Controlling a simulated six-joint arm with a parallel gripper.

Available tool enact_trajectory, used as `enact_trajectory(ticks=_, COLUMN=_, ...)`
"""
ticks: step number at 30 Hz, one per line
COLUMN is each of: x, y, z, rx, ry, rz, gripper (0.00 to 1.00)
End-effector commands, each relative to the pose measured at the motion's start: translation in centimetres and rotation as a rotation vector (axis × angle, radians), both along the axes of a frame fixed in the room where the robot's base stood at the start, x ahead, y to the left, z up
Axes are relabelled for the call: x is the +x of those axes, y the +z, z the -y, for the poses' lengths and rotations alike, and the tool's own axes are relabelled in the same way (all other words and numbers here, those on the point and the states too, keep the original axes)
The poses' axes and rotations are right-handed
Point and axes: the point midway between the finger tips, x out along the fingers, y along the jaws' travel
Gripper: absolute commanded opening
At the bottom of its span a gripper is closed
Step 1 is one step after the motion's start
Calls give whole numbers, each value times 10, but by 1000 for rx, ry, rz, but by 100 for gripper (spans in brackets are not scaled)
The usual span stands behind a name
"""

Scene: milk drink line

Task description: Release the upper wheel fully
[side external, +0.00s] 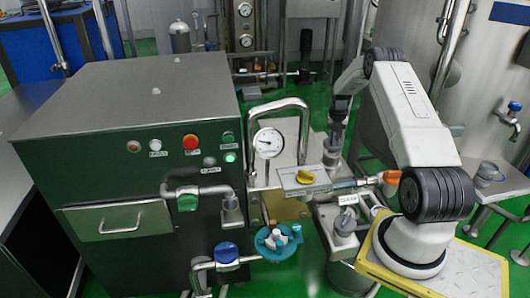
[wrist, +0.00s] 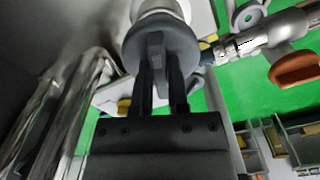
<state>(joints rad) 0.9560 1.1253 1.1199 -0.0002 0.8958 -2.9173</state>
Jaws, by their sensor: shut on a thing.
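A dark grey round wheel (wrist: 187,45) with a raised bar across its face shows at the top middle of the wrist view, on a pale stem. My gripper (wrist: 162,72) is shut on the raised bar of this wheel, one dark finger on each side of it. In the side external view my gripper (side external: 333,152) points down behind the metal block; its fingertips and the grey wheel are hard to make out there.
A round gauge (side external: 268,143) and bent pipe (side external: 280,105) stand left of my gripper. A large steel cabinet (side external: 130,95) fills the left.

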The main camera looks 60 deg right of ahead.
Motion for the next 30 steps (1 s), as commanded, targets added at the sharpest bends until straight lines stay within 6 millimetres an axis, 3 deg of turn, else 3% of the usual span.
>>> enact_trajectory(ticks=5, x=1, y=0, z=-1, rx=3, ry=0, rz=-1, gripper=0)
enact_trajectory(ticks=6, x=1, y=0, z=-1, rx=3, ry=0, rz=-1, gripper=22)
enact_trajectory(ticks=9, x=0, y=0, z=-1, rx=2, ry=-1, rz=-1, gripper=54)
enact_trajectory(ticks=22, x=0, y=3, z=0, rx=0, ry=-2, rz=0, gripper=54)
enact_trajectory(ticks=30, x=0, y=27, z=0, rx=-1, ry=-2, rz=2, gripper=54)
